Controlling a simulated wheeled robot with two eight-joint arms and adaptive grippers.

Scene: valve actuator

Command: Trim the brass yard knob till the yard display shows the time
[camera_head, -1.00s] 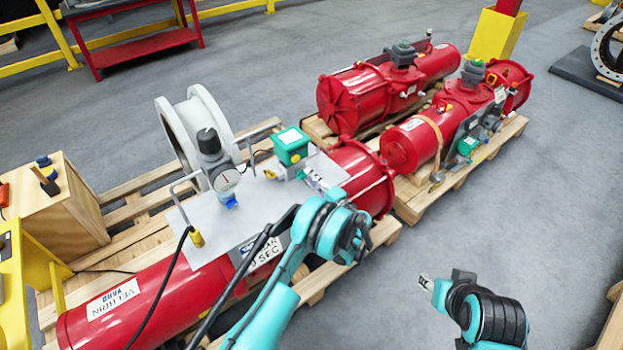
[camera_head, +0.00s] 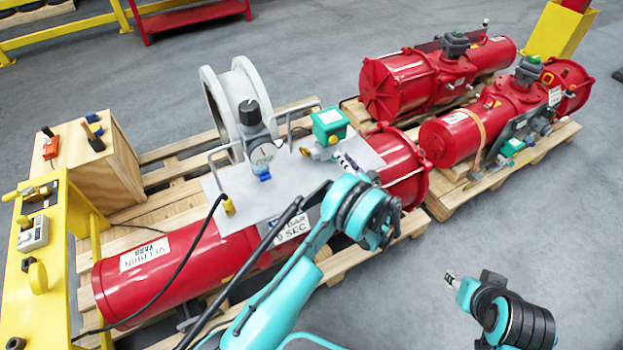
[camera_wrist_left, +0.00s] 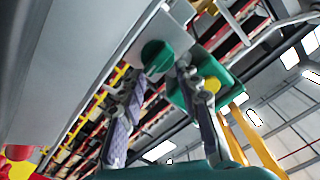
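The red cylinder labelled "VELARIN YARD" (camera_head: 145,254) lies on a pallet. A grey plate on it bears a round dial gauge (camera_head: 262,153), a teal box (camera_head: 329,124) and a small brass-coloured knob-like part (camera_head: 308,153) beside the box. A white sign with "BAR" and "SEC" (camera_head: 290,229) is partly hidden by my left arm. My left gripper (camera_head: 345,161) is just in front of the teal box. In the left wrist view its fingers (camera_wrist_left: 163,76) are apart, near a green disc (camera_wrist_left: 157,56) and a green box (camera_wrist_left: 205,83); contact is unclear. My right gripper (camera_head: 451,281) hangs over the floor, away from the cylinder.
A yellow stand (camera_head: 55,290) with brass fittings and a small pale box (camera_head: 34,233) is at the left edge. A wooden crate (camera_head: 120,165) stands behind it. Black cables cross the cylinder. Two more red actuators (camera_head: 410,82) lie at the back right. Floor at right is clear.

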